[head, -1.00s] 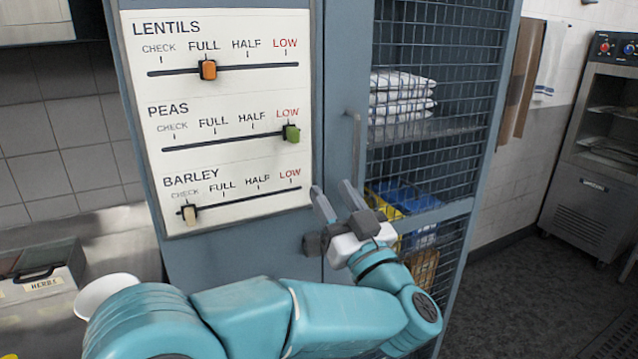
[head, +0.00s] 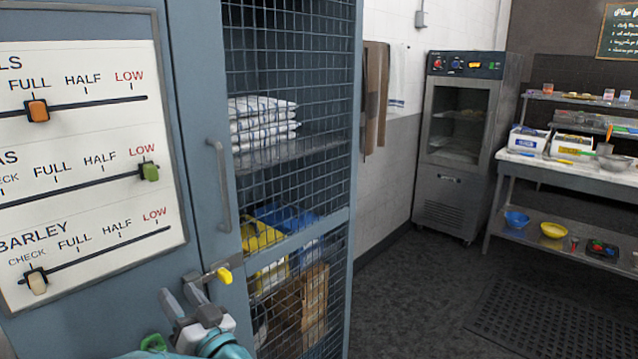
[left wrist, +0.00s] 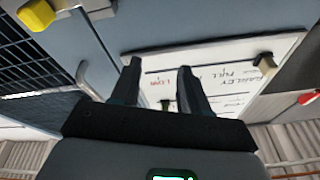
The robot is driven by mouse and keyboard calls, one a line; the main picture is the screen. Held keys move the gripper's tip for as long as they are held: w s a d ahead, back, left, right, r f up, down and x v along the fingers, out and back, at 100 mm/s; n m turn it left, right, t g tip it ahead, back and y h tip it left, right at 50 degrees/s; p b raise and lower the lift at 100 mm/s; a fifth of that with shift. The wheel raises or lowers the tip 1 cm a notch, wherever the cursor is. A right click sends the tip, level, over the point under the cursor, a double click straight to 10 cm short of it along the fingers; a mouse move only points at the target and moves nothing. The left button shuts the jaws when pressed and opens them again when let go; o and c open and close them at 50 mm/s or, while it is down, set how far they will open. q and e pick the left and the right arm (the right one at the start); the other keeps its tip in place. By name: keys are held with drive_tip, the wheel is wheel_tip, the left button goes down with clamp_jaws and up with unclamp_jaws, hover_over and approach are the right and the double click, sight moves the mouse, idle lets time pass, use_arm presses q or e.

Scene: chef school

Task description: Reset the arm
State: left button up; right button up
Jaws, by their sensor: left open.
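My left gripper (head: 183,296) is at the bottom of the head view, in front of the blue cabinet and below the lower right corner of the slider board (head: 165,200). It is open and empty. In the left wrist view its two fingers (left wrist: 157,88) stand apart, pointing at the cabinet front and the board. My right gripper is not in view.
A yellow-tipped latch (head: 224,275) sticks out close beside the gripper. A door handle (head: 219,185) and a mesh cabinet door (head: 290,170) are to its right.

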use_arm(q)
wheel_tip(320, 180, down, 16)
drive_tip(key=a+m+h, duration=0.1)
drive_tip(key=m+h, duration=0.3)
drive_tip(key=h, duration=0.2)
drive_tip(key=s+d+f+m+g+h, duration=0.15)
drive_tip(key=s+f+h, duration=0.25)
drive_tip(key=f, duration=0.5)
drive_tip(key=s+d+f+g+h, duration=0.3)
drive_tip(key=s+f, duration=0.1)
drive_tip(key=f, duration=0.5)
drive_tip(key=s+d+f+g+h, duration=0.2)
drive_tip(key=s+d+g, duration=0.1)
drive_tip(key=s, duration=0.4)
drive_tip(key=s+d+f+n+g+h, duration=0.1)
drive_tip(key=s+d+f+g+h, duration=0.1)
drive_tip(key=s, duration=0.5)
drive_tip(key=s+d+f+n+g+h, duration=0.1)
drive_tip(key=s+d+f+g+h, duration=0.1)
drive_tip(key=s+d, duration=0.4)
drive_tip(key=shift+s+f+g+h, duration=0.3)
drive_tip(key=shift+s+f+g, duration=0.55)
drive_tip(key=shift+g, duration=0.2)
